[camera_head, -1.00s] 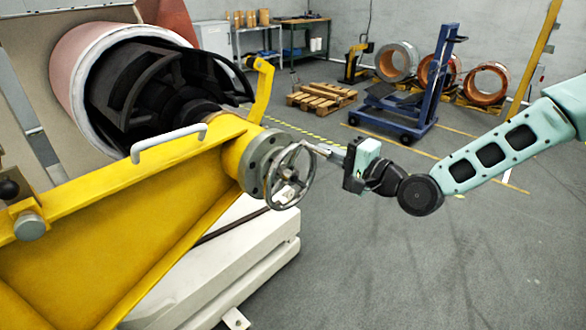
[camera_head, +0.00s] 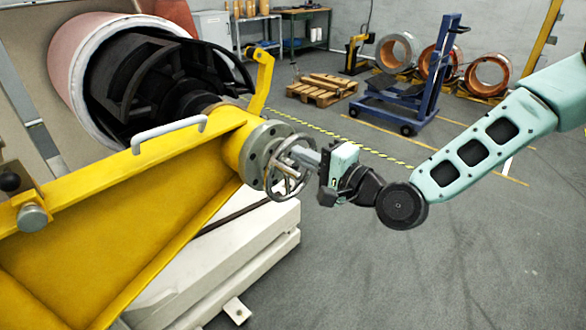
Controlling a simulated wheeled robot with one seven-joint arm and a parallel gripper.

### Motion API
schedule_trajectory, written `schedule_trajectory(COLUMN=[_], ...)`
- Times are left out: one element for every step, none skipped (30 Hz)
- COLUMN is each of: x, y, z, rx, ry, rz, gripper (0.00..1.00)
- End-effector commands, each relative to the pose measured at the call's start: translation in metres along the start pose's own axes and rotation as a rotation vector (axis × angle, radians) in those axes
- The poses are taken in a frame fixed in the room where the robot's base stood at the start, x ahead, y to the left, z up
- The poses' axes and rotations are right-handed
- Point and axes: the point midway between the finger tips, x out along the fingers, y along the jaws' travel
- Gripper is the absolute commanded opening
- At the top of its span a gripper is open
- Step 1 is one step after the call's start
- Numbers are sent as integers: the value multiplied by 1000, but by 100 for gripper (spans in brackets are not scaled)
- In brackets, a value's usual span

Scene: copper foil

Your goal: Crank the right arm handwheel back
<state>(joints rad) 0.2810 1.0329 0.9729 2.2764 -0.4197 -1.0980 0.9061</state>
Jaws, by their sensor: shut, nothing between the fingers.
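The grey spoked handwheel (camera_head: 293,190) sits on the flanged end of the yellow arm (camera_head: 175,160), at the middle of the view. My gripper (camera_head: 297,151) reaches in from the right, with its fingers at the upper part of the wheel and overlapping it in the picture. The fingers are shut with nothing between them. Whether they touch the rim or a spoke I cannot tell. The wheel's upper part is partly hidden behind the fingers.
A large drum (camera_head: 65,75) with a dark expanding core stands behind the yellow arm. A white base block (camera_head: 235,245) lies below the wheel. A blue lifter (camera_head: 425,85), a pallet (camera_head: 322,90) and copper coils stand at the back. The floor at right is clear.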

Motion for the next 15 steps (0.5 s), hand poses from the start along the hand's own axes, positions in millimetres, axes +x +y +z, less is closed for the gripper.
schedule_trajectory(x=[0, 0, 0, -1, -2, -4, -7, -10, -15, -18, -22, -26, -30, -33, -38], y=[-2, -2, -2, -2, -2, -2, -2, -2, -2, -2, -2, -2, -2, -2, -2], z=[-3, -3, -4, -4, -4, -4, -4, -4, -5, -5, -5, -4, -5, -5, -5], rx=[0, 1, 0, 1, 1, 1, 0, 0, 0, 0, 0, 0, 0, 0, 0], ry=[2, 1, 1, 1, 1, 0, 0, 1, 1, 1, 1, 1, 1, 2, 2], rz=[0, 0, 1, 1, 1, 1, 2, 1, 1, 2, 2, 2, 2, 2, 1], gripper=[0, 0, 0, 0, 0, 0, 0, 0, 0, 0, 0, 0, 0, 0, 0])
